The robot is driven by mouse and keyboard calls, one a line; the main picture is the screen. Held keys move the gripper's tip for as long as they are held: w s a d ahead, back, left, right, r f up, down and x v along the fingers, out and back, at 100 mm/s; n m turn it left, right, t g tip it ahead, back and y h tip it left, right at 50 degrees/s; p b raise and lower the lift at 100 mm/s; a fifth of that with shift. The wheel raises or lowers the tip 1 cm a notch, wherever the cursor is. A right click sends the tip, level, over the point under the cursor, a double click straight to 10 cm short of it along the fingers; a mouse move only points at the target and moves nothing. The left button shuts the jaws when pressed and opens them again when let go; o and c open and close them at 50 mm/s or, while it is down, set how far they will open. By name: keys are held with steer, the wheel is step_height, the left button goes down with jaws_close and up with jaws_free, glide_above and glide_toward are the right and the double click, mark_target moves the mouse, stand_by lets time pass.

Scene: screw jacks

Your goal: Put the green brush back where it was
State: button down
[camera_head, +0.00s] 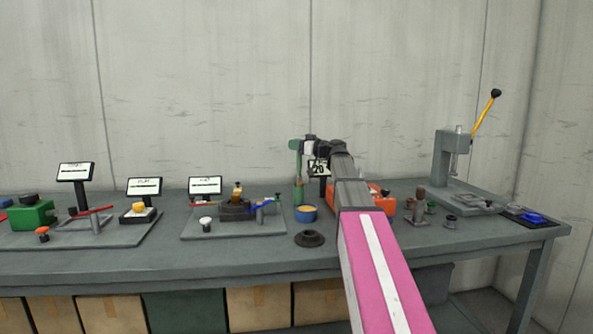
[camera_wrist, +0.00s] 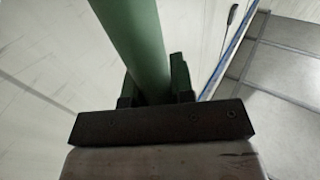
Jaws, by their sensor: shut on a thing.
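The green brush (camera_head: 299,180) is held roughly upright above the back of the grey workbench, near the wall. My gripper (camera_head: 297,146) is shut around its upper part. In the wrist view, a thick green handle (camera_wrist: 132,40) runs between the two dark green fingers of my gripper (camera_wrist: 154,84). The brush's lower end is close to the bench top behind a blue bowl (camera_head: 305,214); I cannot tell whether it touches anything. A brush holder cannot be made out.
A dark round flange (camera_head: 309,239) lies in front of the bowl. A grey plate with a fixture (camera_head: 237,209) is at left; an orange object (camera_head: 385,204) is partly behind my arm. A press (camera_head: 449,160) stands at right.

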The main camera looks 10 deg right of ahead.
step_height(320, 180, down, 6)
steer(key=shift+f, duration=0.15)
stand_by(0.3)
steer(key=shift+f, duration=0.15)
steer(key=c, duration=1)
jaws_free()
glide_toward(299, 165)
steer(key=shift+w+a+r, duration=0.5)
steer(key=shift+w+a, duration=0.3)
steer(key=shift+w, duration=0.1)
steer(key=shift+w+a+r, duration=0.55)
steer(key=shift+w+a, duration=0.3)
